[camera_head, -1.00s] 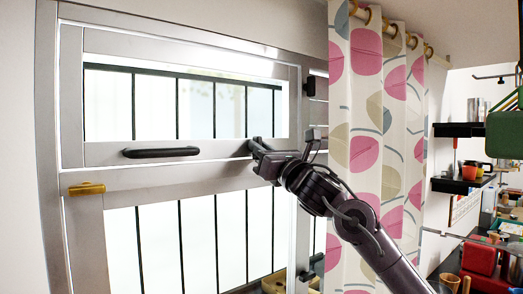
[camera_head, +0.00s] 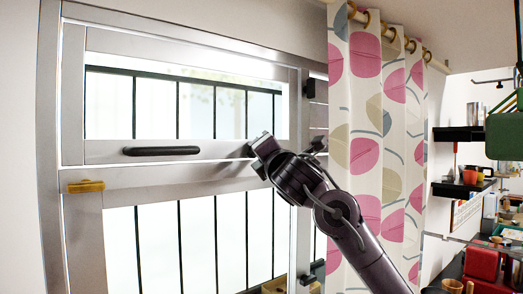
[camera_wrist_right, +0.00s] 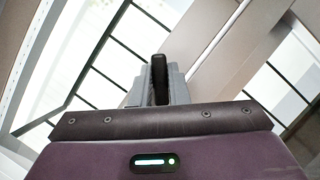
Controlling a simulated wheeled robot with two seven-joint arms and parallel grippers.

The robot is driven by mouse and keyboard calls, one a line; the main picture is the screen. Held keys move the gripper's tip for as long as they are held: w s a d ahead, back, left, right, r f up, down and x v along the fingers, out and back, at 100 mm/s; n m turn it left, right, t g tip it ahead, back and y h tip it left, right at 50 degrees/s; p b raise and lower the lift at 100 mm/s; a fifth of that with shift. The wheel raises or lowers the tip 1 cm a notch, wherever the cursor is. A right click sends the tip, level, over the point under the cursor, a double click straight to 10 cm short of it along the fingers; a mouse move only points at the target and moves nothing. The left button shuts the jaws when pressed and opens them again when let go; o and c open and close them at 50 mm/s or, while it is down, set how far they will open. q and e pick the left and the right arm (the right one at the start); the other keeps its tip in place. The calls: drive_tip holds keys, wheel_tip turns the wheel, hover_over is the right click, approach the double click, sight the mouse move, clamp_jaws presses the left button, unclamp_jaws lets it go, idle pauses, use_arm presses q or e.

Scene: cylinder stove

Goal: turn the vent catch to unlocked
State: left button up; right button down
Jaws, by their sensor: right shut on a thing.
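My right gripper (camera_head: 260,147) reaches in from the lower right to the rail under the vent pane, at its right end. In the right wrist view, its two grey fingers (camera_wrist_right: 158,88) are shut on a slim dark lever, the vent catch (camera_wrist_right: 159,66), whose end stands out above them. In the head view the catch is hidden by the gripper. The vent pane (camera_head: 200,105) looks closed in its grey frame. My left gripper is not in view.
A black bar handle (camera_head: 161,151) sits on the same rail to the left. A brass fitting (camera_head: 86,186) is on the frame below it. A patterned curtain (camera_head: 372,130) hangs close to the right of my arm. Dark shelves (camera_head: 459,133) are farther right.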

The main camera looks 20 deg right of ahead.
drive_tip(key=shift+m+g+h+p, duration=0.5)
drive_tip(key=shift+m+g+p, duration=0.4)
drive_tip(key=shift+m, duration=1.25)
drive_tip(key=shift+m+g+h+p, duration=0.55)
drive_tip(key=shift+m+p, duration=0.5)
drive_tip(key=shift+m, duration=1.1)
drive_tip(key=c, duration=1.4)
unclamp_jaws()
drive_tip(key=shift+w, duration=0.1)
drive_tip(key=shift+f, duration=0.1)
